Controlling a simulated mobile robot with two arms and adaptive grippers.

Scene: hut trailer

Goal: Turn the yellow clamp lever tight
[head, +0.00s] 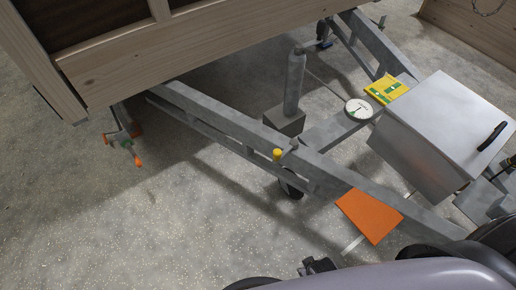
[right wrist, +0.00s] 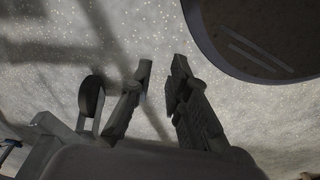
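The yellow clamp lever end (head: 277,154) shows in the head view as a small yellow knob beside the grey drawbar beam (head: 228,131). It sits just above a dark jockey wheel (head: 291,187). The lever's exact angle is too small to tell. My right gripper (right wrist: 158,82) shows in the right wrist view with its two fingers apart and nothing between them. The yellow lever cannot be made out in that view. I cannot make out my left gripper in either view.
An orange plate (head: 369,215) lies by the near beam. The floor at left is clear.

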